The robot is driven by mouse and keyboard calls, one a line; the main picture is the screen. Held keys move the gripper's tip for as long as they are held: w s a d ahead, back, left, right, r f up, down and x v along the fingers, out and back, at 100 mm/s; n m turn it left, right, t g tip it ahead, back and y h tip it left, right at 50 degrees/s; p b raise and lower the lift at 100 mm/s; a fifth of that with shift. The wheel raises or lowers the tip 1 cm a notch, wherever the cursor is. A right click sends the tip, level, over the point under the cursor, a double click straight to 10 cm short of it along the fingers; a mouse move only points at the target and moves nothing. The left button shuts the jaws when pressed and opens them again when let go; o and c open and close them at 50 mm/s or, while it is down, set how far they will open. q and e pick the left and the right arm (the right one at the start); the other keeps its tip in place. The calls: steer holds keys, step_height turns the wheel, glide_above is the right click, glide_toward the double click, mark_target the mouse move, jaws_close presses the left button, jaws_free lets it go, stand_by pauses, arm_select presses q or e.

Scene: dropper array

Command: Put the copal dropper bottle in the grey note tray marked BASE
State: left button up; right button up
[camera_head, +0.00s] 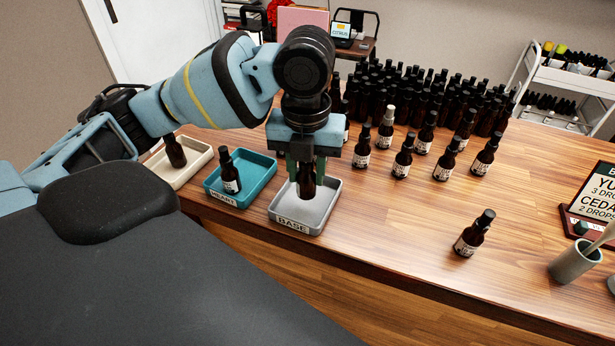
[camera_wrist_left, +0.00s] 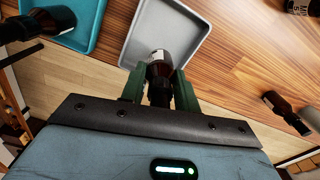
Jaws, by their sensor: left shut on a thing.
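The grey tray marked BASE (camera_head: 293,227) stands near the table's front edge; it also shows in the left wrist view (camera_wrist_left: 195,58). My left gripper (camera_head: 306,168) points down over this tray. It is shut on a dark brown dropper bottle (camera_head: 306,186), which is upright and in or just above the tray; whether it touches the tray floor I cannot tell. The held bottle shows between the fingers in the left wrist view (camera_wrist_left: 159,66). Its label cannot be read, so I cannot confirm that it is copal. My right gripper is not in view.
A teal HEART tray (camera_head: 262,171) and a cream tray (camera_head: 201,150) stand to the left, each with a bottle. Several labelled bottles (camera_head: 403,158) and a dense bottle group stand behind right. One bottle (camera_head: 473,234) stands alone at right, near a grey cup (camera_head: 573,262) and recipe sign (camera_head: 597,190).

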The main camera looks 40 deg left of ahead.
mark_target(307, 180)
arm_select(q)
steer(key=shift+w+a, duration=0.1)
steer(key=shift+w, duration=0.05)
steer(key=f, duration=0.3)
steer(key=shift+w+a+f, duration=0.25)
steer(key=shift+w+a, duration=0.05)
steer(key=shift+w, duration=0.1)
steer(key=shift+f, duration=0.2)
steer(key=o, duration=1)
